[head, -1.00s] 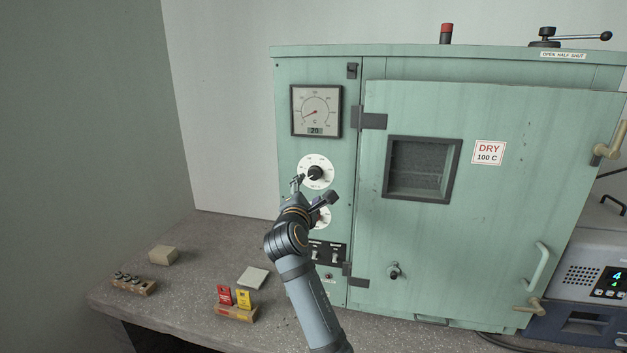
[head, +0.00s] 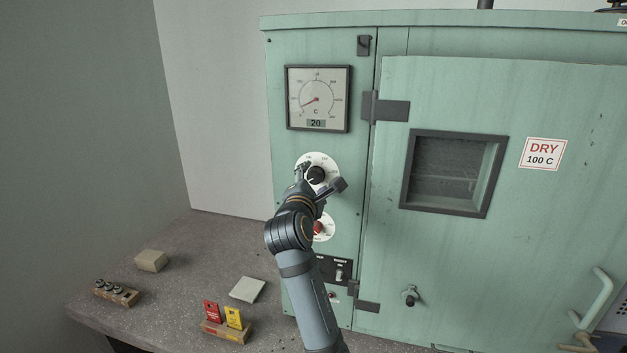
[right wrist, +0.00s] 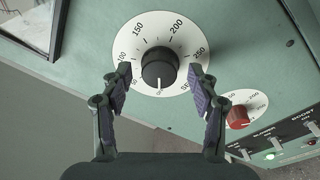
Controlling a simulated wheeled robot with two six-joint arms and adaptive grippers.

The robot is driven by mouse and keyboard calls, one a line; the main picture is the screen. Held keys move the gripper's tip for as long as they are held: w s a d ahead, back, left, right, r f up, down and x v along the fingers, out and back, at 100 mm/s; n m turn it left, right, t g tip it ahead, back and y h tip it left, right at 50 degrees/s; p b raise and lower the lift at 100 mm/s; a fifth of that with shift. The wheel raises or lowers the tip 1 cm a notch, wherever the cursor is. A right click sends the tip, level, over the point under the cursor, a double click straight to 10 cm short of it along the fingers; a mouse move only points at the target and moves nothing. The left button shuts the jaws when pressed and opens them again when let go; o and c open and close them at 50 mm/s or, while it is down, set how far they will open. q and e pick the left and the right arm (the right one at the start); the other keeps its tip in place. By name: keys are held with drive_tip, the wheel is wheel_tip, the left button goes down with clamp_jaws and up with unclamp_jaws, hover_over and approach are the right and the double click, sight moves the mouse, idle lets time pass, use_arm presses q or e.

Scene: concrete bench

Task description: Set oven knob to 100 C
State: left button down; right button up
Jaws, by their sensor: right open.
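The oven's upper knob (head: 316,175) is black on a white dial, below a gauge (head: 318,98) whose window reads 20. In the right wrist view the black knob (right wrist: 158,68) sits on a dial (right wrist: 128,40) numbered up to 250, with its white mark at the low end, near 0. My right gripper (head: 319,178) is open in front of this dial. In the right wrist view its fingers (right wrist: 160,78) are on either side of the knob, with gaps showing. Whether they reach the knob's depth is unclear. My left gripper is not in view.
A red knob (right wrist: 238,117) on a smaller dial and switches (right wrist: 265,145) are below the upper dial. The closed oven door (head: 450,270) is at the right.

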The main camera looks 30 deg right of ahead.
drive_tip(key=shift+s, duration=0.1)
drive_tip(key=shift+c, duration=1.4)
drive_tip(key=c, duration=0.7)
drive_tip(key=shift+c, duration=0.9)
